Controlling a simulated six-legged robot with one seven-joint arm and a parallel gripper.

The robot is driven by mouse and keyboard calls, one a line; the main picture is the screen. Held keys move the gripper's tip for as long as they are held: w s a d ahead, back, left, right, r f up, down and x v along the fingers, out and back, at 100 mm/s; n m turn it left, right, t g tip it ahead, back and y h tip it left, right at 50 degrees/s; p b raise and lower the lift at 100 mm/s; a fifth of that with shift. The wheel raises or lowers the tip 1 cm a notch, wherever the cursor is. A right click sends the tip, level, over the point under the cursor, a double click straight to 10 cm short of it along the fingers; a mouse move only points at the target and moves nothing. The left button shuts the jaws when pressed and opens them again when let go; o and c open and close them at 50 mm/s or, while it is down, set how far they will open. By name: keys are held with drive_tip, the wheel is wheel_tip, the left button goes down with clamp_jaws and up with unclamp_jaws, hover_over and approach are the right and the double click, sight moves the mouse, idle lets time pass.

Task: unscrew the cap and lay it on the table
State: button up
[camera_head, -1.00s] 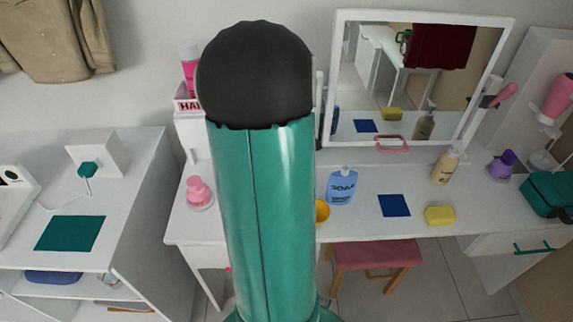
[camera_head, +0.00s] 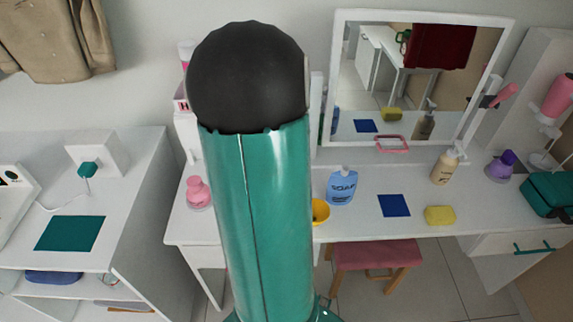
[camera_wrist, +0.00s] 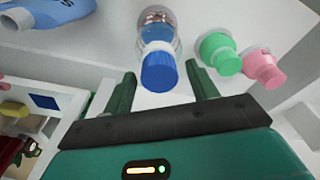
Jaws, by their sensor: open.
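A clear bottle (camera_wrist: 158,36) with a blue cap (camera_wrist: 159,74) shows in the wrist view, its cap end toward me. My gripper (camera_wrist: 160,69) is open, with one dark green finger on each side of the cap. I see gaps between the cap and both fingers. In the head view my arm hides the gripper and this bottle. The white table (camera_head: 350,224) shows to the right of my arm.
A green-capped bottle (camera_wrist: 219,53) and a pink-capped bottle (camera_wrist: 264,67) stand close beside the right finger. The head view shows a blue soap bottle (camera_head: 342,189), blue cloth (camera_head: 393,205), yellow sponge (camera_head: 440,215) and mirror (camera_head: 415,80). Bare tabletop lies around the cloth.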

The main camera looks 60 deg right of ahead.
drive_tip(key=m, duration=0.5)
drive_tip(key=shift+m+g, duration=0.3)
drive_tip(key=m, duration=0.6)
drive_tip(key=shift+g+h, duration=0.3)
